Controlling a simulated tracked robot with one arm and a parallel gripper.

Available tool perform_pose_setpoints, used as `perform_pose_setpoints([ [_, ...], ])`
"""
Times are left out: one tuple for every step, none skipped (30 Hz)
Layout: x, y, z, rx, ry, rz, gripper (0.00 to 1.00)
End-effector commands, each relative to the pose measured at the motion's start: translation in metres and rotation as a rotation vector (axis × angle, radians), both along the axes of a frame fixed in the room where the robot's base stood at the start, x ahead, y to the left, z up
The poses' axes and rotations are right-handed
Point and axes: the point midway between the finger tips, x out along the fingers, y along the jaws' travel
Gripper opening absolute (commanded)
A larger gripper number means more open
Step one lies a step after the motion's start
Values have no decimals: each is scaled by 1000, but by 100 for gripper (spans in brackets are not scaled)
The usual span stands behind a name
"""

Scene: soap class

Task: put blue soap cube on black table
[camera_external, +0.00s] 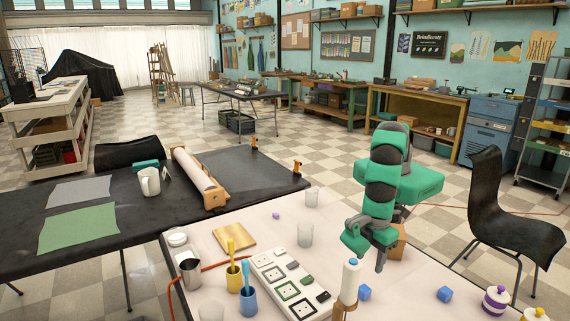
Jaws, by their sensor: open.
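I cannot tell which one the task means. My gripper (366,256) hangs above the white table, behind the white bottle and up from the nearer cube. It is open, with nothing seen between its fingers. The black table (110,225) stands at the left, beyond the white table.
A brown box (397,240) is behind my gripper. The black table holds a mug (149,182), a roll (195,172) and cloths (80,228).

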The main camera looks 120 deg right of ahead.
Motion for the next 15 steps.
perform_pose_setpoints([
  [0, 0, 4, 1, -1, 0, 48],
  [0, 0, 6, 0, 0, 0, 48],
  [0, 0, 8, 0, 1, 0, 48],
  [0, 0, 9, -1, 1, 0, 48],
  [0, 0, 10, -1, 1, 0, 48],
  [-1, 0, 10, -1, 2, 0, 48],
  [-1, 0, 10, -1, 2, 0, 48],
  [-1, 0, 11, -1, 2, 0, 48],
  [-1, 0, 11, -1, 2, 0, 48],
  [-1, 0, 11, -1, 2, 0, 48],
  [-1, 0, 11, -1, 2, 0, 48],
  [-1, 0, 11, -1, 2, 0, 48],
  [0, -1, 11, 0, 1, 0, 48],
  [0, -1, 13, 1, -1, -1, 48],
  [2, -3, 16, 4, -7, -1, 48],
])
